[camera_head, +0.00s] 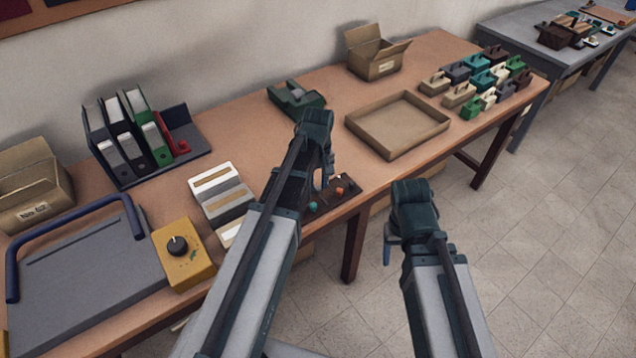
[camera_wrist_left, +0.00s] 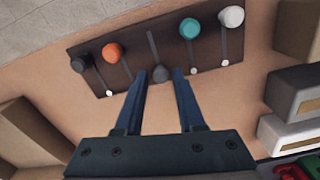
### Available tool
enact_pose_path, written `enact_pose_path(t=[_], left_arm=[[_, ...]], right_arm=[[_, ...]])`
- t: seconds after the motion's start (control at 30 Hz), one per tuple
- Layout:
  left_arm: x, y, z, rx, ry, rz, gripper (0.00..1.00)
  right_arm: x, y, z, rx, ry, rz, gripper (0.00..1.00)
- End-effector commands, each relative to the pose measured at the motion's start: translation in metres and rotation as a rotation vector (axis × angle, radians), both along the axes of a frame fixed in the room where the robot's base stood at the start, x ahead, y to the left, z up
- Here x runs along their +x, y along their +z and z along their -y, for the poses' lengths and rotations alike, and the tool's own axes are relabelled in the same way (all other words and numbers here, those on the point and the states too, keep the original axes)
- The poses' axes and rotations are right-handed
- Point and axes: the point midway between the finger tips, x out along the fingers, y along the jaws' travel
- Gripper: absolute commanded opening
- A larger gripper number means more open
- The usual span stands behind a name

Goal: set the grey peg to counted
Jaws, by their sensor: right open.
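In the left wrist view a dark board (camera_wrist_left: 170,52) has several slots, each with a coloured peg. The grey peg (camera_wrist_left: 158,74) sits at the slot end nearest my gripper. The black (camera_wrist_left: 78,65), orange (camera_wrist_left: 112,53), teal (camera_wrist_left: 190,28) and white (camera_wrist_left: 231,15) pegs are at the far ends, white dots showing at the near ends of their slots. My left gripper (camera_wrist_left: 159,80) looks open, its fingertips on either side of the grey peg with small gaps. The board (camera_head: 345,185) is partly hidden by my left arm in the head view. My right gripper (camera_head: 390,247) is open and empty off the table's front edge.
The board lies near the table's (camera_head: 240,125) front edge. Behind it are a shallow cardboard tray (camera_head: 437,128) and a green tape dispenser (camera_head: 297,98). White card holders (camera_head: 222,190) and a yellow dial box (camera_head: 184,258) stand to the left.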

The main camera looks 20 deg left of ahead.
Motion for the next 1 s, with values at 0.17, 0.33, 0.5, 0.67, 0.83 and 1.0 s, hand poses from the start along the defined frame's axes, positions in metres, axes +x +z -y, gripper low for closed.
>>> enact_pose_path(t=[0.17, 0.33, 0.5, 0.67, 0.83, 1.0], left_arm=[[0.000, 0.014, 0.000, 0.000, 0.000, 0.000, 0.38], [0.000, 0.035, 0.000, 0.000, 0.000, 0.000, 0.38], [0.000, 0.060, 0.000, 0.000, 0.000, 0.000, 0.38], [0.000, 0.084, 0.000, 0.000, 0.000, 0.000, 0.38], [0.000, 0.110, 0.000, 0.000, 0.000, 0.000, 0.38], [0.000, 0.130, 0.000, 0.000, 0.000, 0.000, 0.38]], right_arm=[[0.000, 0.014, 0.000, 0.000, 0.000, 0.000, 0.64], [0.000, 0.035, 0.000, 0.000, 0.000, 0.000, 0.64], [0.000, 0.060, 0.000, 0.000, 0.000, 0.000, 0.64], [0.000, 0.084, 0.000, 0.000, 0.000, 0.000, 0.64], [0.000, 0.110, 0.000, 0.000, 0.000, 0.000, 0.64], [0.000, 0.130, 0.000, 0.000, 0.001, 0.000, 0.64]])
